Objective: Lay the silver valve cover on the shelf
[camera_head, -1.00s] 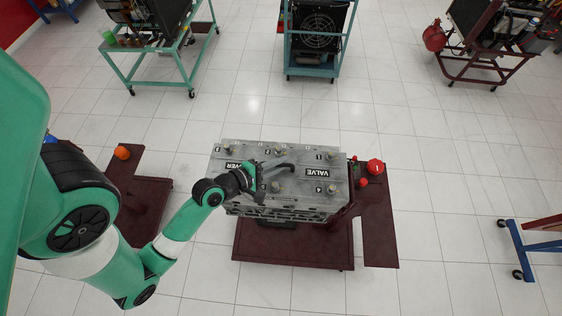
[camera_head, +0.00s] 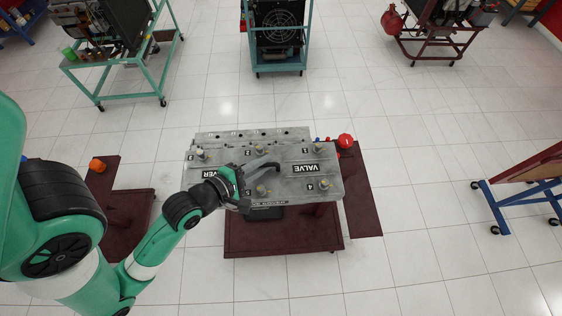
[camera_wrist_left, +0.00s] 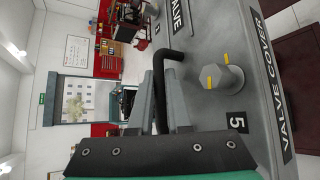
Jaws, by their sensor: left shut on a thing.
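The silver valve cover (camera_head: 292,186), lettered VALVE and numbered, is a flat grey plate with several bolts and a dark handle (camera_head: 262,166). My left gripper (camera_head: 240,188) is shut on this handle, which also shows between its fingers in the left wrist view (camera_wrist_left: 160,92). The cover hangs in front of and above the engine block (camera_head: 290,132), whose top edge shows behind it; the two are offset. Most of the block is hidden under the cover. A maroon flat panel (camera_head: 362,200) is at the right of the engine stand; I cannot tell whether it is the shelf. My right gripper is not in view.
The maroon stand base (camera_head: 285,240) lies below the cover. A red round part (camera_head: 345,141) is close to its right rear. Another maroon stand (camera_head: 125,215) with an orange part (camera_head: 97,164) is at left. A blue-legged frame (camera_head: 495,205) stands right; tiled floor between is clear.

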